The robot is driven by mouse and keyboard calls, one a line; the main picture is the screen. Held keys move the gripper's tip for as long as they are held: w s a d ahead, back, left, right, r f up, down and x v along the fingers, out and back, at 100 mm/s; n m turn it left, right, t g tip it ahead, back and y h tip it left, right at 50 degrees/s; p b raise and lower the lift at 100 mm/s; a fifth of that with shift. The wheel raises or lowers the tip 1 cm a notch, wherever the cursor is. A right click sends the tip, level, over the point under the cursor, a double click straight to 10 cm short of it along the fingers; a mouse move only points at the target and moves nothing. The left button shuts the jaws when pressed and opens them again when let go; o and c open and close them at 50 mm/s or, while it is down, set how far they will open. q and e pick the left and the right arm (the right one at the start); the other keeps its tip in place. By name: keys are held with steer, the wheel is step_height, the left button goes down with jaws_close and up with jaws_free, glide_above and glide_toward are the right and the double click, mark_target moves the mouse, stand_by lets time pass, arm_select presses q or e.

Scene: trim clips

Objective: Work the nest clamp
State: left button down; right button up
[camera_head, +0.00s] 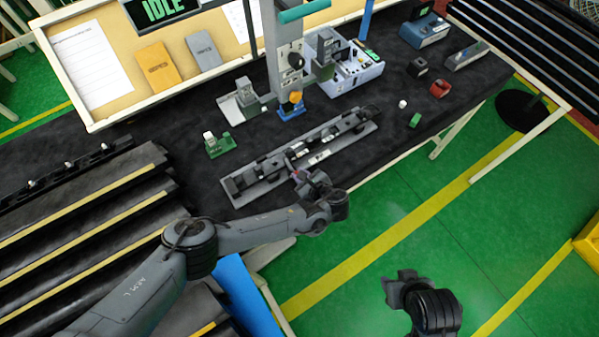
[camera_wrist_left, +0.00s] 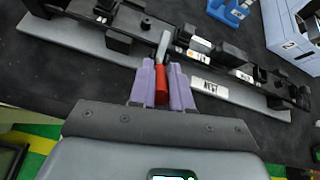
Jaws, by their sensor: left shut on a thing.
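The nest (camera_head: 240,187) is a long grey plate with a black rail and several black blocks, lying near the front of the dark table. It also shows across the left wrist view (camera_wrist_left: 80,38), with a white "NEST" label. The nest clamp's red handle (camera_wrist_left: 161,85) points toward my wrist, with a grey lever (camera_wrist_left: 163,46) at its far end. My left gripper (camera_head: 297,176) is at the nest's front edge. Its purple fingers (camera_wrist_left: 162,84) are shut on the red handle. My right gripper (camera_head: 397,287) is over the green floor, away from the table; its jaw state is unclear.
A grey press column (camera_head: 288,60) stands behind the nest, near a white control box (camera_head: 355,72). A small green fixture (camera_head: 219,146) sits left of the nest. Small white (camera_head: 403,104) and green (camera_head: 415,121) pieces lie to its right. Black racks (camera_head: 75,205) fill the left.

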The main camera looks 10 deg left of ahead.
arm_select(q)
steer(key=shift+s+d+f+t+y+b, duration=0.2)
steer(key=shift+f+t+y+b, duration=0.25)
steer(key=shift+t+b, duration=0.15)
steer(key=shift+s+d+f+t+y+b, duration=0.15)
steer(key=shift+d+f+t+y+b, duration=0.05)
steer(key=shift+f+t+y+b, duration=0.4)
steer(key=shift+s+f+t+y+b, duration=0.25)
steer(key=shift+t+y+b, duration=0.3)
steer(key=shift+b, duration=0.45)
steer(key=c, duration=1.1)
jaws_free()
steer(key=shift+d, duration=0.1)
steer(key=shift+v, duration=5.35)
